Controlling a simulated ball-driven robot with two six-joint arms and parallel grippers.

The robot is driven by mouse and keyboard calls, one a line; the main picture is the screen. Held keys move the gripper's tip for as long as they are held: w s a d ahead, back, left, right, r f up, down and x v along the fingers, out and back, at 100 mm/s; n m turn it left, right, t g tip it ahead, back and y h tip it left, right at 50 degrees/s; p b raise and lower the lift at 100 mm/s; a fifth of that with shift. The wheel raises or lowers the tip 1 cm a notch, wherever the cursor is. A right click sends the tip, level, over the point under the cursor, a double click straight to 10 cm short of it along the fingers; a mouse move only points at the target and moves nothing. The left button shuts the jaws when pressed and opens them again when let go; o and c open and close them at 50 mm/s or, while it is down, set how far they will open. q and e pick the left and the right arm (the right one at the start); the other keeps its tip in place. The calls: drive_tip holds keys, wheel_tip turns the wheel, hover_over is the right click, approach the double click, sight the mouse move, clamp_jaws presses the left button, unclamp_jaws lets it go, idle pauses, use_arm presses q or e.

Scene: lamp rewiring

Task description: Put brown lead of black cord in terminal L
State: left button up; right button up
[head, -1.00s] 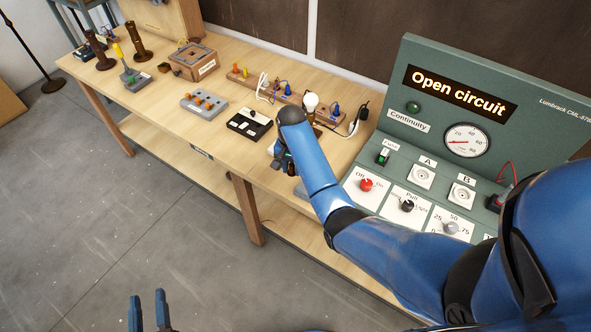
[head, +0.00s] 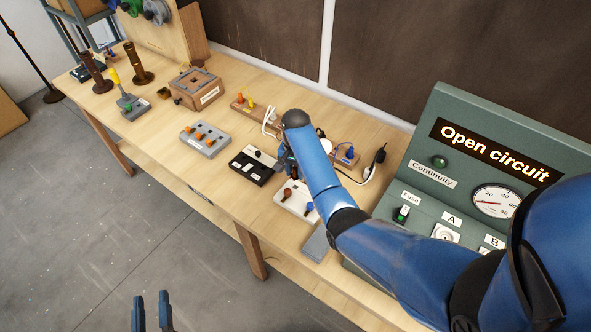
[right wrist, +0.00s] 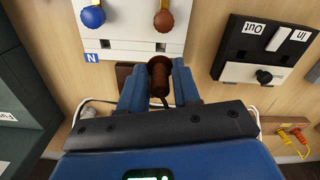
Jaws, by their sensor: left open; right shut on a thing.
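The white terminal block (head: 295,203) has a brown knob (head: 287,194) and a blue knob (head: 309,209). In the right wrist view the block (right wrist: 128,28) shows an N label under its blue knob (right wrist: 93,16); no L label is visible near its brown knob (right wrist: 163,22). My right gripper (right wrist: 160,73) is shut on the brown lead (right wrist: 159,85), just short of the block's brown-knob side, apparently apart from it. In the head view the right gripper is mostly hidden by its arm. My left gripper (head: 151,311) is open and empty over the floor.
A black-and-white In/Out box (head: 252,165) stands beside the white block. A grey block with orange knobs (head: 205,139) lies further left. The green tester (head: 420,190) reads "Open circuit".

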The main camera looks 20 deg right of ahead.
sight(295, 178)
drive_tip(key=shift+w+f+b, duration=0.2)
drive_tip(key=shift+f+b, duration=0.3)
drive_tip(key=shift+f, duration=0.3)
drive_tip(key=shift+w+d+f+b, duration=0.1)
drive_tip(key=shift+d+f+b, duration=0.05)
drive_tip(key=shift+f+b, duration=1.6)
drive_tip(key=shift+f, duration=0.35)
drive_tip(key=shift+f, duration=0.5)
drive_tip(key=o, duration=1.1)
